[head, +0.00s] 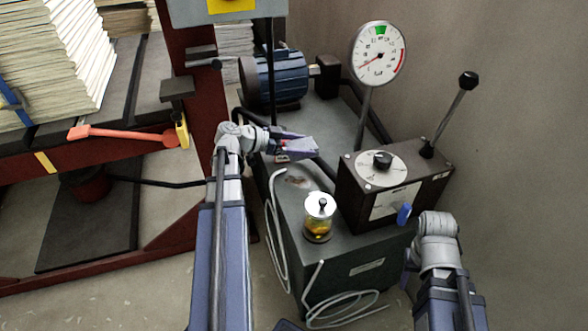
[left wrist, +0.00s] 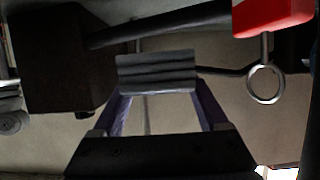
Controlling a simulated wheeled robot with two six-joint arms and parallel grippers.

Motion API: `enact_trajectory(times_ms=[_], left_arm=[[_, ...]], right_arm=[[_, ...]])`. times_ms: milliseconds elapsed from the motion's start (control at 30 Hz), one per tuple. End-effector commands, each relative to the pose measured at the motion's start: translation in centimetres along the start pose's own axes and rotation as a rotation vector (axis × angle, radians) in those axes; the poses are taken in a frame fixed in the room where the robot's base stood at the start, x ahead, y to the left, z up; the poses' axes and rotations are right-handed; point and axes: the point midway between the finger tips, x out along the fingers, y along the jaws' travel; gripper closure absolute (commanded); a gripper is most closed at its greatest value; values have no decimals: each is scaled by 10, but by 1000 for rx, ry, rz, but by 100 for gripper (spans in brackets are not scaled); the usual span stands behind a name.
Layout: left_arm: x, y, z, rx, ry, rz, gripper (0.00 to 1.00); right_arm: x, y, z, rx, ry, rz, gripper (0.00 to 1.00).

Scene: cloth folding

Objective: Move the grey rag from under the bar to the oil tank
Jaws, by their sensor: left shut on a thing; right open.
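The grey rag (left wrist: 155,72) is a small, neatly folded bundle between the fingertips of my left gripper (left wrist: 157,98) in the left wrist view. In the head view my left gripper (head: 297,148) is shut on it, over the far left part of the dark grey oil tank (head: 345,275). The rag is hard to tell from the fingers there. Whether it touches the tank top cannot be told. My right gripper (head: 405,245) is open and empty at the tank's right side, partly hidden by its wrist. A dark red beam (head: 120,155) crosses the left side.
On the tank stand a glass oil cup (head: 319,217), a control box (head: 395,180) with a lever, a round gauge (head: 378,53) on a post and a blue motor (head: 275,78). Pale hoses (head: 275,230) hang at its left and front. An orange-red lever (head: 122,134) lies along the beam.

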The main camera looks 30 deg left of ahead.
Motion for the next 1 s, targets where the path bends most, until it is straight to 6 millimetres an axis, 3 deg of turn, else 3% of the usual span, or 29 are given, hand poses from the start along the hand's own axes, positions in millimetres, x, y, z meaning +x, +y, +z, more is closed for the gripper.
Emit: enact_trajectory(times_ms=[233,600,833,1000], left_arm=[[4,0,11,0,0,0,78],[24,0,58,0,0,0,78],[25,0,59,0,0,0,78],[31,0,75,0,0,0,78]], right_arm=[[11,-1,-1,-1,0,0,50],[63,-8,-4,-10,3,-4,50],[64,-8,-5,-12,4,-5,50],[81,-10,-6,-14,5,-7,50]])
